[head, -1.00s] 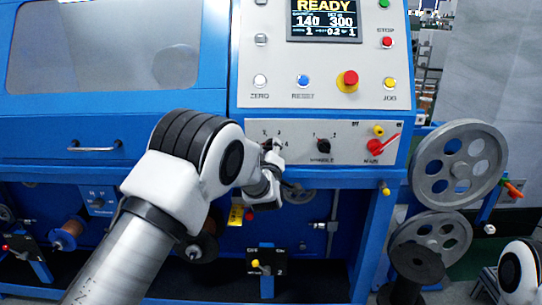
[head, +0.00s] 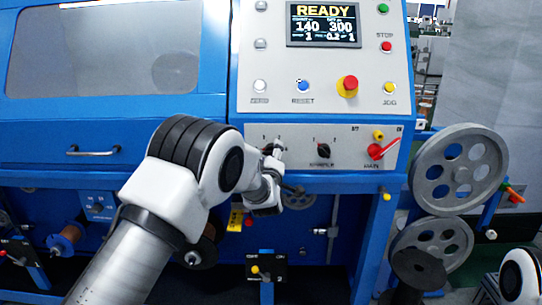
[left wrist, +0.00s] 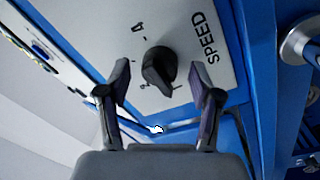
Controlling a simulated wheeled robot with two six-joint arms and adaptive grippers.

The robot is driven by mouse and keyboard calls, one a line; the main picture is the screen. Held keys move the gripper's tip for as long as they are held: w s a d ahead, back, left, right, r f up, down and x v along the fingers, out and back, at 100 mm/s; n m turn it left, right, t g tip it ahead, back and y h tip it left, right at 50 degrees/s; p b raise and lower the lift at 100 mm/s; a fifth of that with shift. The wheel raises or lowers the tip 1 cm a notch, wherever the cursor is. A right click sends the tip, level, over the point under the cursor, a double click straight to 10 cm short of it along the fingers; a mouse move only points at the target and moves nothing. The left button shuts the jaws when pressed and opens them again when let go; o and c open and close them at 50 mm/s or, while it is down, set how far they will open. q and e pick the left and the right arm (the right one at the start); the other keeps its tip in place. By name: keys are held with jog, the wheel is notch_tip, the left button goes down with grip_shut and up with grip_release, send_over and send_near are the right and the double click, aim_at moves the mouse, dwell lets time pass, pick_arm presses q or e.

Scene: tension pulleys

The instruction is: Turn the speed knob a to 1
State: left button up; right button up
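The black speed knob (left wrist: 158,70) sits on a light panel beside the printed word SPEED in the left wrist view. Marks stand around it, too small and turned to read surely. My left gripper (left wrist: 160,78) is open, with one finger on each side of the knob in that picture. Clear panel shows between the knob and both fingers, so I see no contact. In the head view my left gripper (head: 277,149) is at the left part of the lower switch panel and largely covers the knob. My right gripper is out of view.
A black selector knob (head: 323,150) and a red main switch (head: 377,152) lie to the right on the same panel (head: 350,138). Above are a red emergency button (head: 347,86) and a screen reading READY (head: 324,25). Grey pulleys (head: 459,168) stand at the right.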

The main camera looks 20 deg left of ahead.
pick_arm(q)
jog(key=v, duration=1.2)
